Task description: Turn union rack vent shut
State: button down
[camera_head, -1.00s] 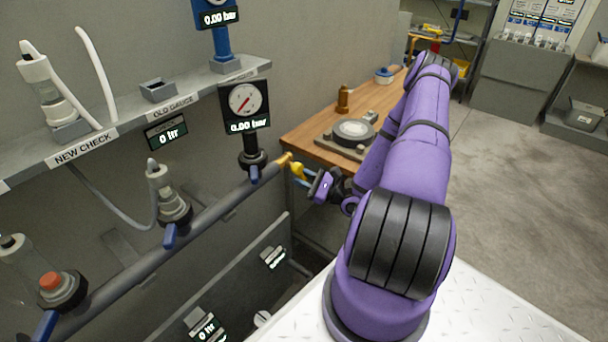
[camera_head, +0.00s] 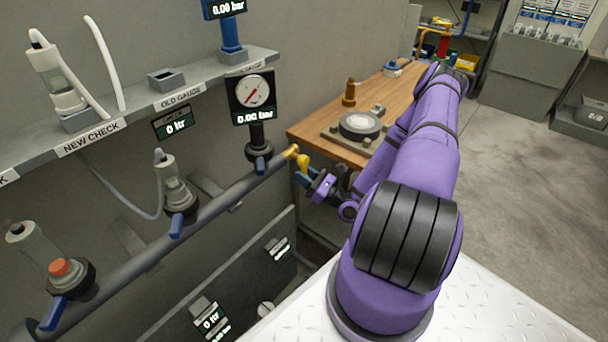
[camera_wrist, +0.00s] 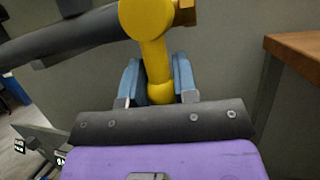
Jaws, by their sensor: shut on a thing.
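The vent is a yellow lever handle (camera_head: 302,161) on a brass fitting (camera_head: 291,152) at the right end of the grey pipe. In the wrist view the yellow handle (camera_wrist: 156,60) hangs down from its round hub, tilted slightly, its knobbed lower end between the blue fingers. My gripper (camera_head: 304,176) is shut on this handle; in the wrist view the fingers (camera_wrist: 160,85) stand on either side of it. The far side of the handle's hub is hidden.
The grey pipe (camera_head: 222,202) carries a dial gauge (camera_head: 253,92) reading 0.00 bar and several blue levers. A shelf (camera_head: 130,110) runs above it. A wooden bench (camera_head: 315,130) stands close behind my gripper on the right.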

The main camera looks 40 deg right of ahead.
jog(key=c, duration=0.9)
grip_release()
jog(key=v, duration=1.1)
